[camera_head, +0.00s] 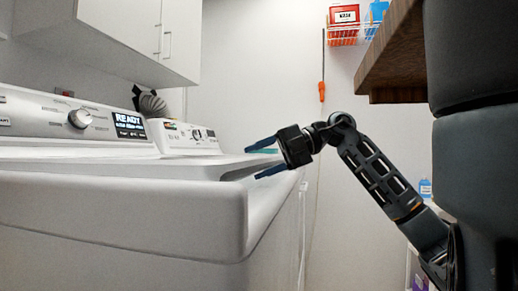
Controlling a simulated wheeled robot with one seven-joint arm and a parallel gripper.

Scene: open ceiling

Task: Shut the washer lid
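The white washer (100,215) fills the left of the head view, with its knob and a lit "READY" display on the back panel. Its lid (140,168) lies low and nearly flat across the top. A darker gap shows by the lid's right end, and I cannot tell whether the lid is fully down. My gripper (254,163) is open, with its blue fingers apart and pointing left at the washer's right end. The fingers appear empty. I cannot tell whether they touch the lid or the washer.
A second white machine with a control panel (185,138) stands behind. White cabinets (145,35) hang above the washer. A wooden shelf (390,60) juts out at upper right, near my body. A wire rack (350,32) holds boxes on the back wall. The air above the lid is open.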

